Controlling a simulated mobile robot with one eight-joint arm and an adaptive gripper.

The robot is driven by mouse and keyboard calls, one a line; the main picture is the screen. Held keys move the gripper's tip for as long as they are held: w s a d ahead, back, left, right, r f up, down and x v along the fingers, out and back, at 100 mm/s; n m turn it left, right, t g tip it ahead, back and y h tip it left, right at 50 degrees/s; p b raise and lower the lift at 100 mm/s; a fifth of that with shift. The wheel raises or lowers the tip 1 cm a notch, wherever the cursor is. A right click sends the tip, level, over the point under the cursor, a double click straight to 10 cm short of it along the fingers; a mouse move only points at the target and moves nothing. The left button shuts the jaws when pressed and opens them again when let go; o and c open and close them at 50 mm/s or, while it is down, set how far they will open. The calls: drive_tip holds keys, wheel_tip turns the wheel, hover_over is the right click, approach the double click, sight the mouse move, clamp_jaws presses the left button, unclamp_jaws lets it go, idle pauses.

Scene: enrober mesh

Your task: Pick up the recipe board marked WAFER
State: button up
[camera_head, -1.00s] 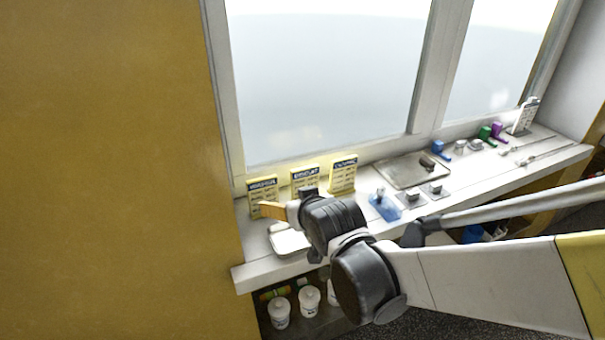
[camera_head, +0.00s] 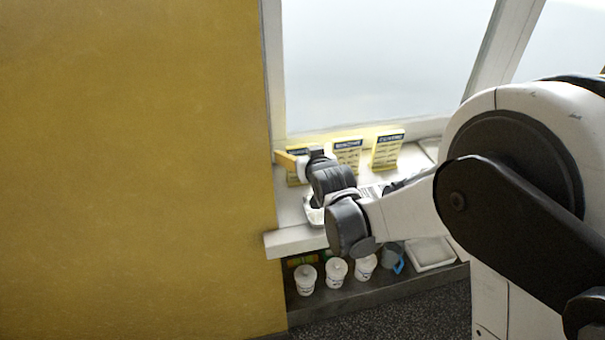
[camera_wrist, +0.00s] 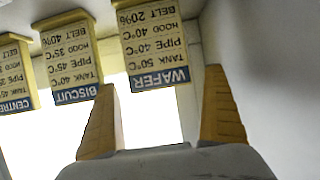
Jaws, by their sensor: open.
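The WAFER board (camera_wrist: 155,45) is a yellow-edged board with a pale printed face and a blue title strip. In the wrist view it appears upside down, between my two fingers in the picture. In the head view the leftmost board (camera_head: 296,180) is partly hidden behind my gripper (camera_head: 286,161). My gripper, with its orange fingers, is open and empty in the wrist view (camera_wrist: 160,82). One finger is on each side of the board in the picture; I cannot tell how far their tips are from it.
The BISCUIT board (camera_wrist: 72,50) stands beside it, close to my left finger in the wrist view, with the CENTRE board (camera_wrist: 15,72) beyond. All stand on a white windowsill (camera_head: 290,240). A yellow wall (camera_head: 140,170) is left. White jars (camera_head: 336,272) sit on a shelf below.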

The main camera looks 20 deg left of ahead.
drive_tip(key=x, duration=0.3)
drive_tip(key=shift+d, duration=0.1)
drive_tip(key=c, duration=1.4)
drive_tip(key=shift+o, duration=0.2)
